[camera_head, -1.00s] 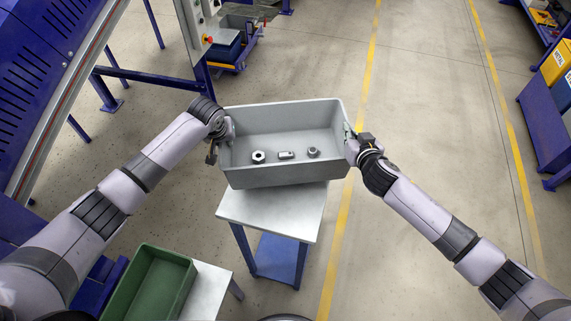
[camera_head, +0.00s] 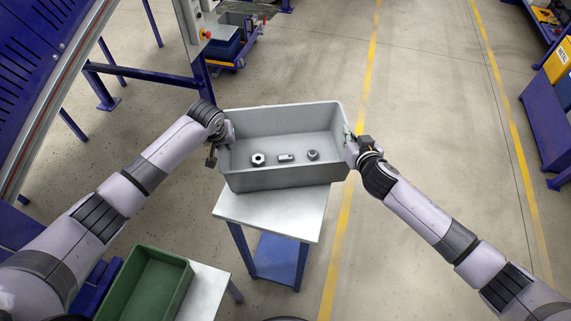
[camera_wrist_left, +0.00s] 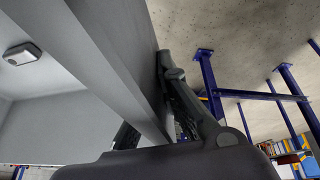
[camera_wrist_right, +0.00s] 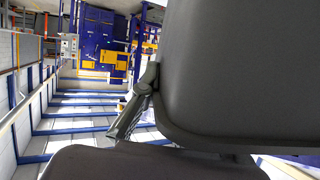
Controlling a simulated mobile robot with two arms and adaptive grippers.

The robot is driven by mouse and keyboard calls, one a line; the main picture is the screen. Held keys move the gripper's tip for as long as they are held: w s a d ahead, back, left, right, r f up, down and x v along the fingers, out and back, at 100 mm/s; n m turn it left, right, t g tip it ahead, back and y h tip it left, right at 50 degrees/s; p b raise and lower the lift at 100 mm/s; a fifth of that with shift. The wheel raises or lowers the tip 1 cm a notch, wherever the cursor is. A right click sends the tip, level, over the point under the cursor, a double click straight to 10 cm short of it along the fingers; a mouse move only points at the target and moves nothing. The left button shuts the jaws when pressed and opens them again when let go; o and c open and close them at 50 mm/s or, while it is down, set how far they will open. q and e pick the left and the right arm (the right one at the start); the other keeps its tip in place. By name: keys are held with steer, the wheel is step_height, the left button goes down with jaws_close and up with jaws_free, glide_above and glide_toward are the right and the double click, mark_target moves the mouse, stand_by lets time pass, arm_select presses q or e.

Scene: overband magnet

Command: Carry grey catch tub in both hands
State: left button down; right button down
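The grey catch tub (camera_head: 262,178) hangs between my two grippers in the head view, level, over a small white-topped table. A hex nut (camera_head: 258,160), a small oblong metal piece (camera_head: 286,157) and another nut-like piece (camera_head: 313,155) lie on its floor. My left gripper (camera_head: 222,140) is shut on the tub's left wall; in the left wrist view its fingers (camera_wrist_left: 165,110) sit on both sides of that wall. My right gripper (camera_head: 350,145) is at the right wall and appears shut on it. The right wrist view shows one finger (camera_wrist_right: 135,105); the grip itself is mostly hidden there.
The small table (camera_head: 275,212) with blue legs stands below the tub. A green crate (camera_head: 150,285) sits on another white top at lower left. Blue machine framing (camera_head: 140,70) stands at the left. The floor to the right is open, with yellow lines (camera_head: 355,180).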

arm_select(q)
steer(key=shift+f+b, duration=0.45)
arm_select(e)
steer(key=shift+f, duration=0.45)
arm_select(q)
steer(key=c, duration=2.1)
jaws_free()
steer(key=shift+s, duration=0.15)
arm_select(e)
steer(key=c, duration=2.1)
jaws_free()
steer(key=shift+s+d, duration=0.1)
steer(key=shift+s, duration=0.05)
arm_select(q)
steer(key=o, duration=0.3)
arm_select(e)
steer(key=o, duration=0.3)
arm_select(q)
steer(key=shift+r, duration=0.15)
steer(key=v, duration=1.1)
steer(key=shift+s+r, duration=0.15)
steer(key=shift+r, duration=0.25)
arm_select(e)
steer(key=v, duration=1.2)
arm_select(q)
steer(key=shift+f, duration=0.1)
arm_select(e)
steer(key=shift+s+f, duration=0.1)
